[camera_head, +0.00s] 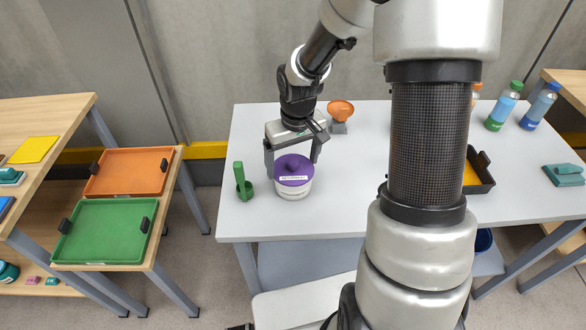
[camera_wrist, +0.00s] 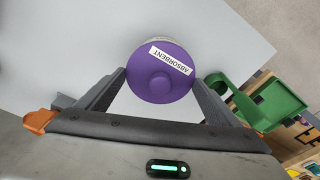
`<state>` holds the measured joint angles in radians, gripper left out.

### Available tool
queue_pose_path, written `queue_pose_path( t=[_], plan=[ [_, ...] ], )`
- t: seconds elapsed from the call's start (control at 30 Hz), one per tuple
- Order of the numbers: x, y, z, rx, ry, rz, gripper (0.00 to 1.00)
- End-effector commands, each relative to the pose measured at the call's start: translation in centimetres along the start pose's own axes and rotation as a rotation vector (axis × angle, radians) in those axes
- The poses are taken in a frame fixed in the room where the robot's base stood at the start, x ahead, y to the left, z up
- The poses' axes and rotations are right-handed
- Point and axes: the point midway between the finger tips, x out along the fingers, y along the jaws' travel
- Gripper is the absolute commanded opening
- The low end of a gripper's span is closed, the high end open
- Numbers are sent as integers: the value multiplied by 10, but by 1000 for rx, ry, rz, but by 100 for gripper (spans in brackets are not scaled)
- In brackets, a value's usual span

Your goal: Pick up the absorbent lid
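The absorbent lid (camera_head: 293,169) is a purple round lid with a knob and a white label. It sits on a whitish jar (camera_head: 294,189) near the front left of the white table. In the wrist view the lid (camera_wrist: 161,72) shows from above, its label reading "ABSORBENT". My gripper (camera_head: 292,166) is open, with its fingers apart on both sides of the lid. In the wrist view the fingertips come close to the lid's lower edges. I cannot tell whether they touch it.
A green holder (camera_head: 243,184) with an upright part stands just left of the jar. An orange suction lifter (camera_head: 340,112) stands behind. Bottles (camera_head: 503,106) and a black tray (camera_head: 480,170) are at right. Orange (camera_head: 130,172) and green (camera_head: 106,231) trays lie on the left shelf.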

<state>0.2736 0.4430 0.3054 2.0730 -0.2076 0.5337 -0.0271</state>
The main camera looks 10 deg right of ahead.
Motion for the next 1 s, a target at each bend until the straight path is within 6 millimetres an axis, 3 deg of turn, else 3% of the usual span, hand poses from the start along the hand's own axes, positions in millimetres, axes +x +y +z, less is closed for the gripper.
queue_pose_path(
  t=[0.03,0.1,0.47,1.0],
  plan=[
    [0,0,0,0,0,0,76],
    [0,0,0,0,0,0,65],
    [-3,0,0,0,1,0,64],
    [-91,1,-11,2,2,2,64]
  ],
)
